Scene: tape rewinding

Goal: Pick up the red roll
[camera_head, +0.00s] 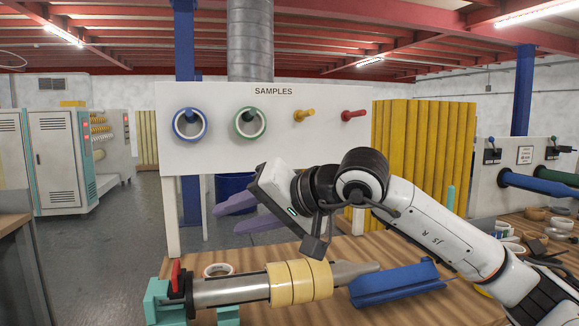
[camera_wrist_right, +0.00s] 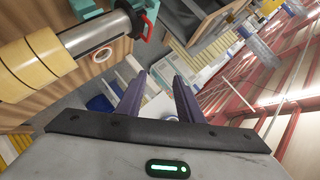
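My left gripper is not in view.
The spindle (camera_head: 232,290) carries yellow rolls (camera_head: 300,282) and has a red lever (camera_head: 175,276) at its left end. A blue tray (camera_head: 397,284) lies to its right.

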